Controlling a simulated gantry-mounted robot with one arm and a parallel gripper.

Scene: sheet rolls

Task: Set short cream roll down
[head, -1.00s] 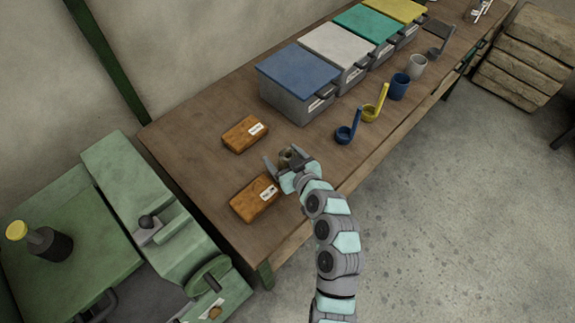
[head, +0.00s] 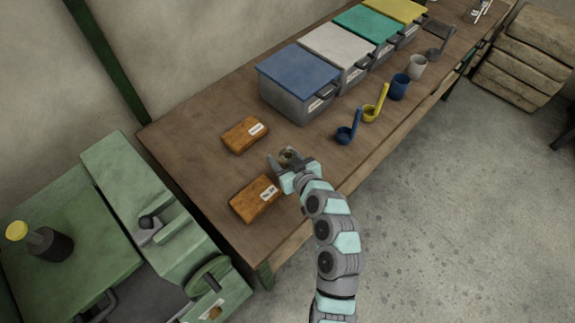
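My gripper (head: 290,166) is in the head view, low over the front part of the wooden workbench (head: 190,138). Its two fingers are apart, one on each side of a small, short, brownish-cream roll (head: 287,156). The roll's round end with a dark centre faces the camera. The fingers and the gripper body hide its lower part. I cannot tell whether both fingers press on it, nor whether it rests on the bench.
Two orange-brown labelled blocks, one far (head: 245,134) and one near (head: 255,198), lie left of my gripper. A blue-lidded bin (head: 298,85) stands behind.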

